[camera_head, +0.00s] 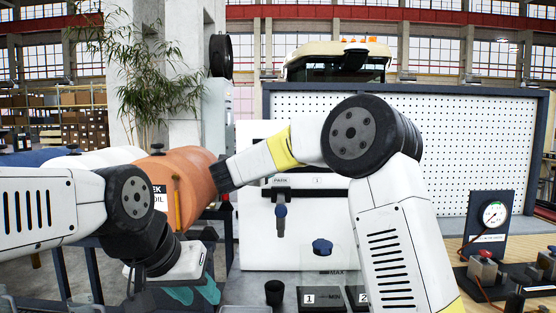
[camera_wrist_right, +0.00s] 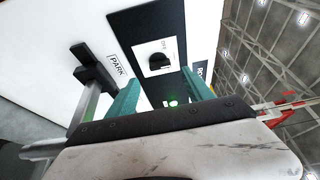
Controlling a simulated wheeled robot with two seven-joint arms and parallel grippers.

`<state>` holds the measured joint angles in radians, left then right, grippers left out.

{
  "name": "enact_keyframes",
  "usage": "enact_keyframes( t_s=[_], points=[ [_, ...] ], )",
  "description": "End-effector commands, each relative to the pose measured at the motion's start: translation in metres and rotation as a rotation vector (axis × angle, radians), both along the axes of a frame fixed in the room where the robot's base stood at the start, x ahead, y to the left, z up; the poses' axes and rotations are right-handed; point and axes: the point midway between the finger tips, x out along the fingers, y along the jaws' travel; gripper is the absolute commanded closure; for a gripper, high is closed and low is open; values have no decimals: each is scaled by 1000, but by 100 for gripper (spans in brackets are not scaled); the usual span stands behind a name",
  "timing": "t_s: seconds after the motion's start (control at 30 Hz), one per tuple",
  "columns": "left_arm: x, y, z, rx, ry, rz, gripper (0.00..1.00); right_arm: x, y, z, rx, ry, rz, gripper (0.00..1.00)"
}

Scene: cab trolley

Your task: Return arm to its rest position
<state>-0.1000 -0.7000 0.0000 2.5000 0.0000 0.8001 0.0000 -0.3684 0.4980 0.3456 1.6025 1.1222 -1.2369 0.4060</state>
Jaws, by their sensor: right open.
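My right arm (camera_head: 385,225) reaches up from the lower right and bends left across the white cab panel (camera_head: 255,225). Its gripper does not show in the head view. In the right wrist view my right gripper (camera_wrist_right: 163,92) is open with nothing between its teal fingers. It faces a dark strip with a black rotary knob (camera_wrist_right: 160,58) on a white plate. A black lever (camera_wrist_right: 92,68) beside the PARK label (camera_wrist_right: 119,64) is left of the fingers. My left gripper (camera_head: 193,292) hangs at the lower left; its teal fingers are partly hidden by its wrist.
An orange drum (camera_head: 185,170) lies on a rack behind my left arm. A blue-capped reservoir (camera_head: 322,247), a black cup (camera_head: 274,292) and numbered dark boxes (camera_head: 320,298) are in front. A pressure gauge (camera_head: 493,213) stands on the right bench. A pegboard (camera_head: 470,130) is behind.

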Motion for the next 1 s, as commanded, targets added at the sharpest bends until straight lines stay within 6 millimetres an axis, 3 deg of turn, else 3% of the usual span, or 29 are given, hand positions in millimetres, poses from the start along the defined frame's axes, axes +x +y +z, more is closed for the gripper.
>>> enact_keyframes(
  t_s=[0.17, 0.5, 0.57, 0.7, 0.8, 0.87, 1.0],
  points=[
    [0, 0, 0, 0, 0, 0, 64, -15, 6, 1, 1, -1, 0, 40],
    [0, 0, 0, 0, 0, 0, 64, -17, 6, 2, -2, -1, 4, 40],
    [0, 0, 0, 0, 0, 0, 64, -17, 6, 7, -14, -6, 25, 40],
    [0, 0, 0, 0, 0, 0, 64, -24, 2, 41, -115, -24, 169, 40],
    [0, 0, 0, 0, 0, 0, 64, -43, 0, 66, -264, -17, 337, 40],
    [0, 0, 0, 0, 0, 0, 64, -61, -3, 72, -374, 6, 441, 40],
    [0, 0, 0, 0, 0, 0, 64, -118, -17, 55, -635, 118, 658, 40]
  ],
)
